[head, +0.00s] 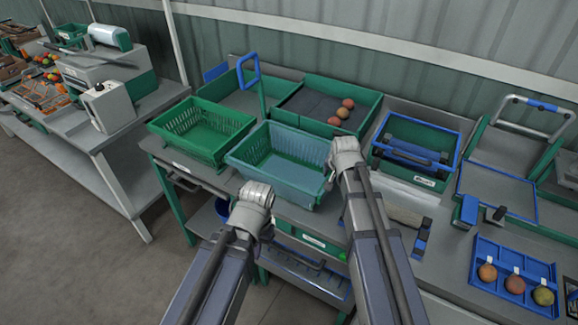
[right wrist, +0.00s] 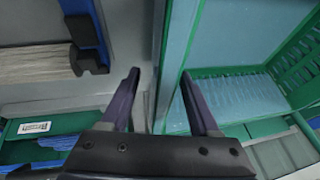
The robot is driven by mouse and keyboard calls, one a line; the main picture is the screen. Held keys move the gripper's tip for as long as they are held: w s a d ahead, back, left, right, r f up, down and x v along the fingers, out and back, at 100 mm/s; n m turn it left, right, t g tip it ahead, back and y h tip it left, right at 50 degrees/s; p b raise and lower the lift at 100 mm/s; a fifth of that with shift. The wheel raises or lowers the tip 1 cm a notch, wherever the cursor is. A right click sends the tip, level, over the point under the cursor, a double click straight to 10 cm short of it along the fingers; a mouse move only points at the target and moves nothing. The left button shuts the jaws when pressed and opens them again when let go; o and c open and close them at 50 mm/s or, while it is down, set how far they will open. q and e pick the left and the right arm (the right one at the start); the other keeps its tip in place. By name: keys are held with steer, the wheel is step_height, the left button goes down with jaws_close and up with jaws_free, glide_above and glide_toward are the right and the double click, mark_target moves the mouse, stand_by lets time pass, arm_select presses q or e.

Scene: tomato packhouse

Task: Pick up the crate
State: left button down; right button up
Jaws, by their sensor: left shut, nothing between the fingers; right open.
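The crate (head: 238,165), a green slatted one with a pale blue tint over its inside and front, stands on the bench in the middle of the head view. It looks empty. My right gripper (head: 345,150) is at its right side. In the right wrist view my right gripper (right wrist: 160,75) is open, with a crate side wall (right wrist: 166,45) showing between its fingers, apparently not clamped. My left gripper (head: 258,195) is shut and empty by the crate's near left side. Its fingertips are mostly hidden, so contact cannot be told.
A second green crate (head: 175,128) stands close on the left. Behind are green trays, one with several tomatoes (head: 342,112). A blue-rimmed green box (head: 440,178) is at the right. A blue tray (head: 486,295) with fruit lies further right. Floor is free at lower left.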

steer(key=shift+c, duration=0.2)
jaws_close()
stand_by(1.1)
